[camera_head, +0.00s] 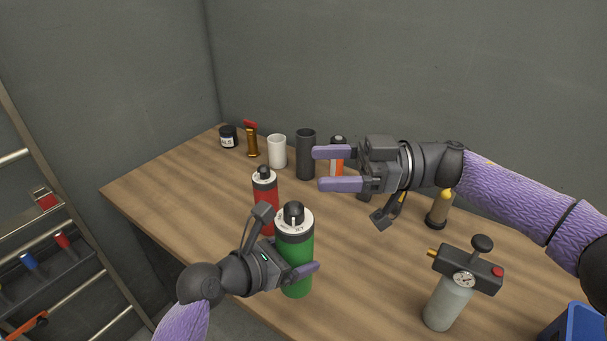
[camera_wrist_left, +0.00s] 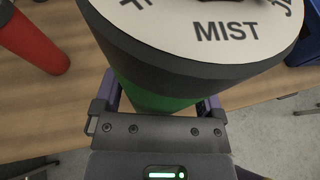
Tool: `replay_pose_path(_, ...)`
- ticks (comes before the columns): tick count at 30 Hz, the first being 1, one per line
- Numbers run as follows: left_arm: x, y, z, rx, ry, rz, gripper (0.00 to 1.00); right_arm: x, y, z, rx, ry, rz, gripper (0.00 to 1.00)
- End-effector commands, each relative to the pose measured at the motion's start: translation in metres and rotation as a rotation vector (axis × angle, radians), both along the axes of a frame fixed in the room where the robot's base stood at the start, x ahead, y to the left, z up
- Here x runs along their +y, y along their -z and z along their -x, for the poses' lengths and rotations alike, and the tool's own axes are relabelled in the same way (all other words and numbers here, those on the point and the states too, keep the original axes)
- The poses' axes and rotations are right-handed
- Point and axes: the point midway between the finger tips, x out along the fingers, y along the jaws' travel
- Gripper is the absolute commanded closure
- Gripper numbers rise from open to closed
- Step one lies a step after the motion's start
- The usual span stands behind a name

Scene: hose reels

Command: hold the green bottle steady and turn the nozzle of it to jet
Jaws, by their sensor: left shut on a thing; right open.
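The green bottle (camera_head: 297,262) stands upright near the front edge of the wooden table in the head view. Its dark collar carries a white dial with lettering and a black nozzle knob (camera_head: 293,213) on top. My left gripper (camera_head: 305,272) is shut around the bottle's green body, below the collar. In the left wrist view the bottle (camera_wrist_left: 165,98) sits between the fingers, and the word MIST reads on its dial (camera_wrist_left: 225,30). My right gripper (camera_head: 335,169) is open and empty, above and behind the bottle to the right, apart from it.
A red bottle (camera_head: 264,190) stands close behind the green one. A black jar (camera_head: 228,137), brass nozzle (camera_head: 252,140), white cup (camera_head: 277,151), dark cylinder (camera_head: 306,154) and orange can (camera_head: 337,160) stand behind. A grey pump sprayer (camera_head: 446,298) stands at right.

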Motion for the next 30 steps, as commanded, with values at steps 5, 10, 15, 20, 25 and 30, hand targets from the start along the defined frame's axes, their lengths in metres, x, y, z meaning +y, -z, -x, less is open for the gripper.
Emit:
replay_pose_path(5,0.000,0.000,0.000,-0.001,0.000,0.001,0.90,-0.053,0.050,0.024,0.021,0.258,0.002,0.19)
replay_pose_path(10,0.000,-0.001,0.000,-0.001,0.000,0.001,0.90,-0.068,0.070,0.039,0.037,0.368,0.035,0.19)
replay_pose_path(15,0.000,-0.001,0.000,-0.001,0.000,0.001,0.90,-0.034,0.070,0.029,0.036,0.369,0.035,0.19)
replay_pose_path(20,0.000,-0.001,0.000,-0.001,0.000,0.002,0.90,0.007,0.070,0.016,0.035,0.368,0.036,0.19)
replay_pose_path(25,0.000,-0.001,0.000,-0.001,0.000,0.002,0.90,0.034,0.071,0.006,0.035,0.370,0.037,0.19)
replay_pose_path(30,0.000,-0.001,0.000,-0.001,0.000,0.002,0.90,0.043,0.071,0.003,0.035,0.371,0.037,0.19)
